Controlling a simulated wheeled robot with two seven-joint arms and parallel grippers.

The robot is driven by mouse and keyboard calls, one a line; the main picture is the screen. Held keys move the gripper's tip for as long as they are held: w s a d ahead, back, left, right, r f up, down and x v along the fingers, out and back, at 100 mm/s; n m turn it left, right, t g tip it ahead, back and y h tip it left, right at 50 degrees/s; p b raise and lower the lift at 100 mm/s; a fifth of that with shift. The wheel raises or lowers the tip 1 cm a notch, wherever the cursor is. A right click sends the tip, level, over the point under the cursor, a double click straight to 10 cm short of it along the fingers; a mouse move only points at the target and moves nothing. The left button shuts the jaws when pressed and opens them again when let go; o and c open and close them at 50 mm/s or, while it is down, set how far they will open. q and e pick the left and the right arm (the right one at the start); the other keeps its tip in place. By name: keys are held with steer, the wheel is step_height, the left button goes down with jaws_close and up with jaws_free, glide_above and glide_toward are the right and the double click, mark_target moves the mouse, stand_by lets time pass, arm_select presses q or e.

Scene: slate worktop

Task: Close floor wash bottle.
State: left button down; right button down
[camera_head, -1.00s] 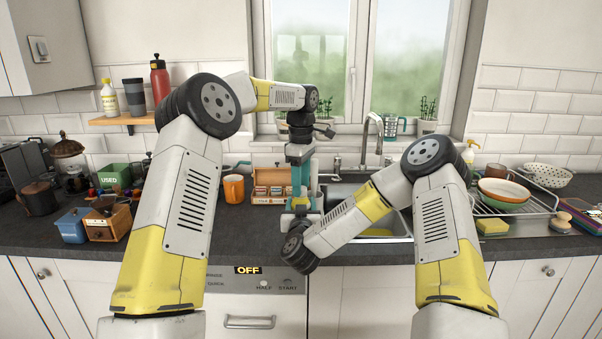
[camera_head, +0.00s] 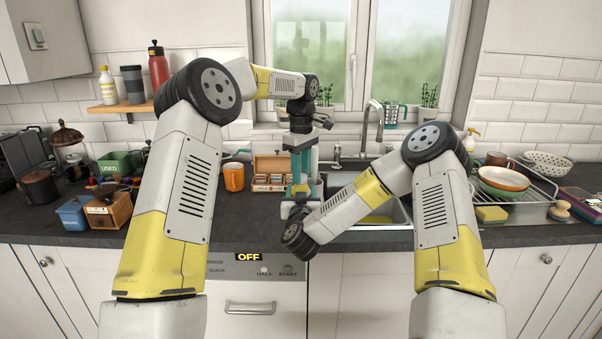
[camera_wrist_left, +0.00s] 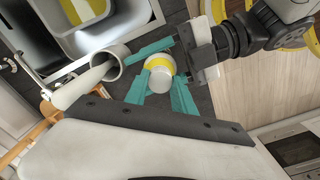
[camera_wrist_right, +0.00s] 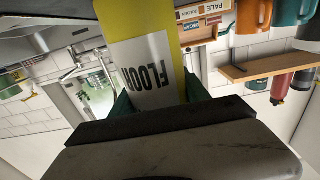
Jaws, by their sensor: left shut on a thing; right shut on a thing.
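The floor wash bottle, yellow with a white label reading "FLOOR" (camera_wrist_right: 150,68), fills the middle of the right wrist view. My right gripper (camera_wrist_right: 158,95) is shut on its body from the side. In the left wrist view the bottle's round white and yellow top (camera_wrist_left: 159,66) shows from above. My left gripper (camera_wrist_left: 160,78) has its teal fingers around that top, pointing down, and is shut on it, apparently the cap. In the head view my left gripper (camera_head: 300,180) stands directly over the bottle, which is mostly hidden there. How tightly the cap sits is hidden.
The sink (camera_head: 385,212) lies just right of the bottle. An orange mug (camera_head: 234,177) and a wooden box of small packets (camera_head: 270,172) stand to its left. A dish rack (camera_head: 515,205) is at right. The worktop's front edge is close to my right wrist.

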arm_select(q)
steer(key=m, duration=0.8)
steer(key=shift+m, duration=0.3)
steer(key=m, duration=1.2)
steer(key=shift+m, duration=0.4)
steer(key=m, duration=0.6)
steer(key=shift+f+m, duration=0.1)
steer(key=shift+m, duration=0.3)
steer(key=c, duration=1.1)
jaws_free()
steer(key=shift+o, duration=0.2)
steer(key=shift+r, duration=2.3)
